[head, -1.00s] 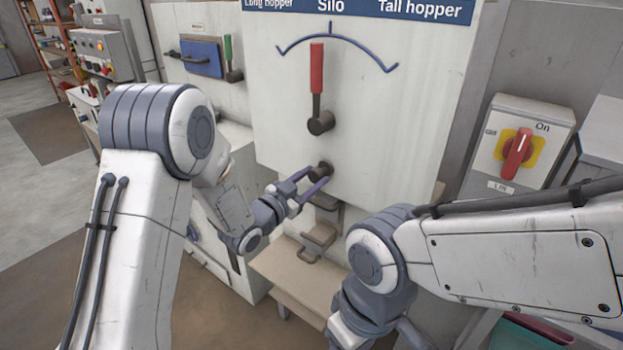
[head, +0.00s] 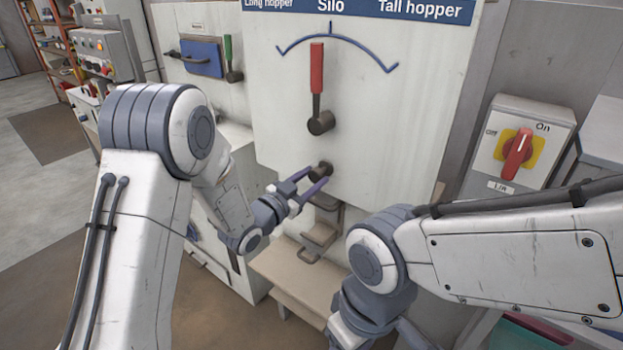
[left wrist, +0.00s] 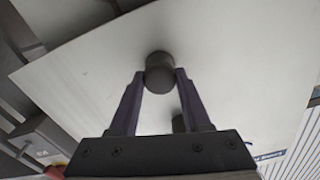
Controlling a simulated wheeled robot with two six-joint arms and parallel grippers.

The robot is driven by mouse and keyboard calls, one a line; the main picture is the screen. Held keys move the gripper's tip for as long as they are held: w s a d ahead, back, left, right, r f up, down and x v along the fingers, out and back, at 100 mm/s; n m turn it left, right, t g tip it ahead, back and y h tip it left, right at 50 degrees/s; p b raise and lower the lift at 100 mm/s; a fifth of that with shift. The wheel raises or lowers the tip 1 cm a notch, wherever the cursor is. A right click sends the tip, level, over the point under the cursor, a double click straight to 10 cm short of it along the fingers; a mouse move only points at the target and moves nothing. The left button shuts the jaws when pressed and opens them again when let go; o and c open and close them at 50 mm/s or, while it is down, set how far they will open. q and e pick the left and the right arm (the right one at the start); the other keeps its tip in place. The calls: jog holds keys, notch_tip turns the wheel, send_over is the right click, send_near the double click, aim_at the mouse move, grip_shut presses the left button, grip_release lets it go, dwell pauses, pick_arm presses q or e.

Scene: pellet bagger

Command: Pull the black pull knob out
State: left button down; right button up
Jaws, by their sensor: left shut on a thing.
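The black pull knob (head: 319,172) sticks out from the lower part of the white panel (head: 270,120), below the red-handled lever (head: 317,85). My left gripper (head: 316,184) has its two fingers on either side of the knob and is shut on it. In the left wrist view the knob (left wrist: 160,74) sits between the fingertips (left wrist: 160,80), against the panel face. My right gripper is not in view; only part of the right arm shows at the lower right.
A red rotary switch (head: 517,154) on a box is at the right. A beige ledge (head: 290,280) with a bracket lies below the panel.

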pick_arm(q)
jog(key=shift+a, duration=0.15)
jog(key=shift+b+v, duration=0.75)
jog(key=shift+v, duration=0.5)
jog(key=shift+d, duration=0.35)
jog(key=shift+a, duration=0.1)
jog(key=shift+c, duration=1.8)
grip_release()
jog(key=shift+s+a, duration=0.1)
jog(key=shift+a, duration=0.05)
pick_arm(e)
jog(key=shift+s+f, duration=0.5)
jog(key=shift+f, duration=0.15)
